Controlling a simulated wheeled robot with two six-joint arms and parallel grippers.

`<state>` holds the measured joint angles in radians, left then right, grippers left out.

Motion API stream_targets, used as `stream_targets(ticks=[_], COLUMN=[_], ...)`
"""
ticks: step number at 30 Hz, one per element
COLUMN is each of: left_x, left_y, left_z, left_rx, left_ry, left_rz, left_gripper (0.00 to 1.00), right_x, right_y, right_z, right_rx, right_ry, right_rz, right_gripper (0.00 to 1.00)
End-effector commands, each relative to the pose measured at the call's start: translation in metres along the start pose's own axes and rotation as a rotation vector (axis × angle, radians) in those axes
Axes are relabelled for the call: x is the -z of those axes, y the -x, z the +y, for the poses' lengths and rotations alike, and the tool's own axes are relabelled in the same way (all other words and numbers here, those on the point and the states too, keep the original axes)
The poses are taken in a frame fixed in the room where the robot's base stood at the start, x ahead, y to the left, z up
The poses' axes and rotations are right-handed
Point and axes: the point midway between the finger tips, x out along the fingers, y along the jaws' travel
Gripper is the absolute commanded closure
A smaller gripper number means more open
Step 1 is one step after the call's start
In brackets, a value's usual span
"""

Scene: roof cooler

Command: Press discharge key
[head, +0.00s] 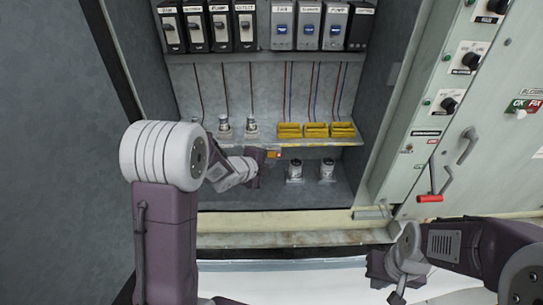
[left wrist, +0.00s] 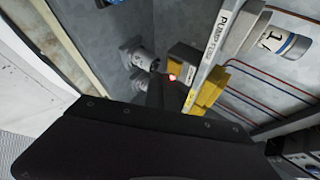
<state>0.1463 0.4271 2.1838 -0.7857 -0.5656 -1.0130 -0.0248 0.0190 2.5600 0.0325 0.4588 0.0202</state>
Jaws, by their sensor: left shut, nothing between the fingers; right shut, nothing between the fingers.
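A small orange-yellow box with a red button, which looks like the discharge key (head: 273,155), sits under the shelf inside the cabinet. It also shows in the left wrist view (left wrist: 184,57), with the red button on its near face. My left gripper (head: 262,155) is shut and empty, just left of the box in the head view. In the left wrist view its dark fingers (left wrist: 156,92) end close to the red button; I cannot tell whether they touch it. My right gripper (head: 384,272) is shut and empty, low at the right in front of the cabinet.
The shelf (head: 357,139) with yellow blocks (head: 315,130) and fuse-like cylinders is just above the box. Two silver cylinders (head: 327,169) stand on the cabinet floor. The open door (head: 420,165) with knobs and a red-handled lever (head: 430,198) is at the right.

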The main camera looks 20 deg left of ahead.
Motion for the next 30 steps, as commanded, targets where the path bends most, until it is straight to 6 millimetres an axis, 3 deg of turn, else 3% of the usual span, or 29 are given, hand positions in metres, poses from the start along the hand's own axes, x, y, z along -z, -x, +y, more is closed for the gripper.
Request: stream_targets(ticks=[30], left_x=[-0.0067], left_y=[-0.0089], left_z=[-0.0066], left_rx=[-0.001], left_ry=[0.0], left_rz=[0.0], left_gripper=[1.0], right_x=[0.0004], right_y=[0.0038], right_z=[-0.0001], right_rx=[0.0], right_ry=[0.0], right_rz=[0.0], right_gripper=[1.0])
